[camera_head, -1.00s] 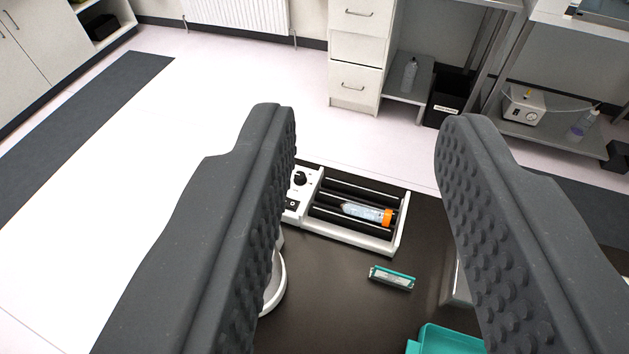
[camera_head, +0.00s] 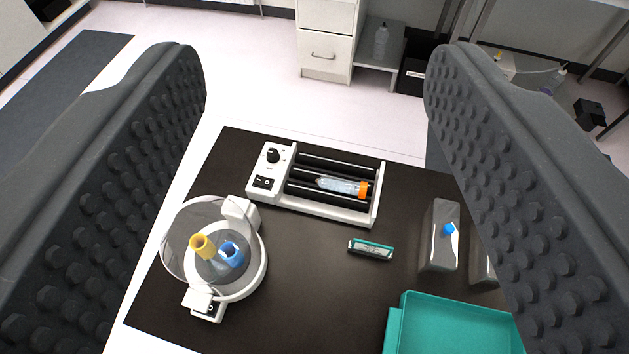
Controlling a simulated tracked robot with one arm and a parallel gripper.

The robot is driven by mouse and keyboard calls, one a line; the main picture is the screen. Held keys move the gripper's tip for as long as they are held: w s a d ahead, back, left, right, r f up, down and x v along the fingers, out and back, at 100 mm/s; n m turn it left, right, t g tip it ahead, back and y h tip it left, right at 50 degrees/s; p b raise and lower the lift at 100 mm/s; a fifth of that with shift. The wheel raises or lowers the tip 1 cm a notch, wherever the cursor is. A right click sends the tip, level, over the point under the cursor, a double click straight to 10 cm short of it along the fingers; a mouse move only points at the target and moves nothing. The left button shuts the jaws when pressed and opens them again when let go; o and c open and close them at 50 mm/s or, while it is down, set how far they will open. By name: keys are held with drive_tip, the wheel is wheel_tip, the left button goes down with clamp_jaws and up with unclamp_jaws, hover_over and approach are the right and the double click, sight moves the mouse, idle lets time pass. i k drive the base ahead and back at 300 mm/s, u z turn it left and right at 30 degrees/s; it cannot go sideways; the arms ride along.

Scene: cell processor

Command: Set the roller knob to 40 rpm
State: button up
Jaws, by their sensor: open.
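The roller (camera_head: 371,207) is a white-framed device with black rollers, standing at the back of the dark bench top. Its black roller knob (camera_head: 273,156) is on the white panel at its left end, above a black rocker switch (camera_head: 263,182). The knob's pointer and scale are too small to read. A clear tube with an orange cap (camera_head: 342,186) lies on the rollers. My gripper (camera_head: 315,65) is open and empty, its two dark studded fingers wide apart at the left and right. The roller shows between them, lower and apart from both fingers.
A white round device with a clear lid (camera_head: 262,279) holds yellow and blue pieces at the front left. A small teal-and-clear item (camera_head: 371,248) lies mid-bench. A teal tray (camera_head: 455,320) and a clear container (camera_head: 438,235) stand at right. Drawers (camera_head: 325,45) stand beyond the bench.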

sight(273, 156)
drive_tip(key=k, duration=1.25)
drive_tip(key=u, duration=0.3)
drive_tip(key=i, duration=1.7)
drive_tip(key=z, duration=0.75)
